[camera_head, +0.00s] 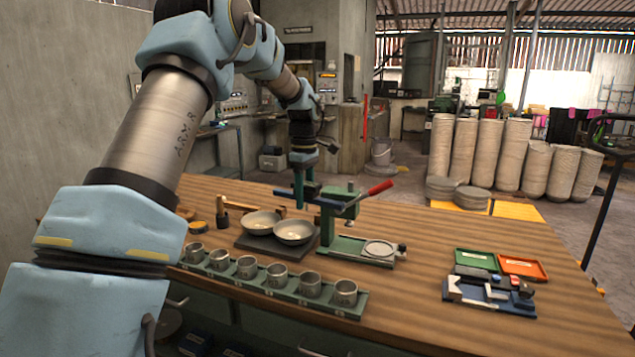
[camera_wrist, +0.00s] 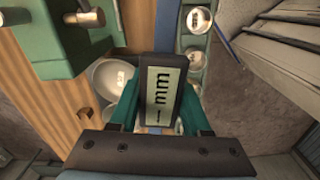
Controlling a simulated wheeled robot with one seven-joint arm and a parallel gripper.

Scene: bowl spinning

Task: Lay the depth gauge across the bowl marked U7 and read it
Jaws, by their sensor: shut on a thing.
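My gripper (camera_head: 302,190) is shut on the depth gauge, a dark device with a long bar (camera_head: 326,202). In the wrist view my gripper's teal fingers (camera_wrist: 160,112) hold its dark housing with a pale display (camera_wrist: 161,95); dark marks show on it, but I cannot read a sure value. In the head view the gauge appears above and behind two shallow grey bowls, a left bowl (camera_head: 260,222) and a right bowl (camera_head: 294,232), apart from both rims. A pale bowl (camera_wrist: 108,75) shows left of the gauge in the wrist view. No U7 mark is legible.
The bowls sit on a dark mat (camera_head: 252,245). A green press (camera_head: 345,245) with a red lever stands right beside them. A green rack (camera_head: 285,293) of several metal cups runs in front. Green (camera_head: 475,260) and orange (camera_head: 523,267) trays lie right; bare table lies between.

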